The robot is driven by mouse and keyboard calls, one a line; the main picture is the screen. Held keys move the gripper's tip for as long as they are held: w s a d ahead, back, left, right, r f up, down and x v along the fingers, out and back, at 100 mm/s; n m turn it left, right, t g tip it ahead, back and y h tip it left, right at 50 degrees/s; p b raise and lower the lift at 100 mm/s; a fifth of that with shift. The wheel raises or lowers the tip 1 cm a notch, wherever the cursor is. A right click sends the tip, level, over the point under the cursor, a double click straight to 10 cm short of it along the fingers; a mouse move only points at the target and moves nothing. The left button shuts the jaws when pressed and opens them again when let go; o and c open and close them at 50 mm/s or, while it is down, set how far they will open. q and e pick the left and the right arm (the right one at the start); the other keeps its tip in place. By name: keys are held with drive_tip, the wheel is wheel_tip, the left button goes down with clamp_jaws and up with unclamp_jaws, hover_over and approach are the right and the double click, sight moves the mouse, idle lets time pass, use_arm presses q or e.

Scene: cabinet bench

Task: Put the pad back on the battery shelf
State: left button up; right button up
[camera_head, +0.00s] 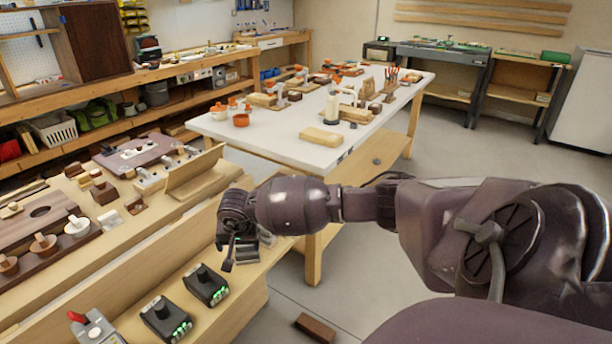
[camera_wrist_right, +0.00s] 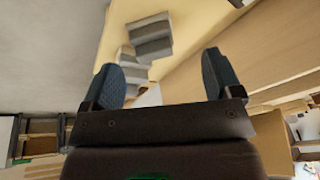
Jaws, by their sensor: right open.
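The battery shelf (camera_head: 215,318) is a low wooden ledge along the front of the bench, with black chargers (camera_head: 207,285) showing green lights. A reddish-brown block (camera_head: 316,328) lies on the floor right of the shelf; I cannot tell for sure that it is the pad. My right gripper (camera_head: 230,256) is above the shelf's far end, pointing down. In the right wrist view it (camera_wrist_right: 162,78) is open, with nothing between its fingers. Grey stepped pieces (camera_wrist_right: 151,38) sit on the wood beyond the fingers, partly hidden by my gripper in the head view. My left gripper is out of view.
The bench top (camera_head: 125,235) above the shelf holds wooden blocks, cups and boards. A white-topped table (camera_head: 285,148) stands behind my right arm, crowded with blocks and orange pots. Floor is clear right of the block.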

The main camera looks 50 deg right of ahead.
drive_tip(key=s+a+f+m+y, duration=0.3)
drive_tip(key=s+a+f+y, duration=0.25)
drive_tip(key=a, duration=0.45)
drive_tip(key=s+a+r+m+t+y, duration=0.35)
drive_tip(key=s+a+m+y, duration=0.65)
drive_tip(key=a+m, duration=0.5)
drive_tip(key=s+d+f+n+t+h, duration=0.2)
drive_tip(key=s+d+n+h, duration=0.4)
drive_tip(key=s+n, duration=0.4)
drive_tip(key=s+d+f+n+t+h, duration=0.1)
drive_tip(key=s+d+f+n+h, duration=0.3)
drive_tip(key=n, duration=1.4)
drive_tip(key=s+d+h, duration=0.3)
drive_tip(key=s, duration=0.2)
drive_tip(key=shift+s+d+t+h, duration=0.25)
drive_tip(key=shift+s+t+h, duration=0.1)
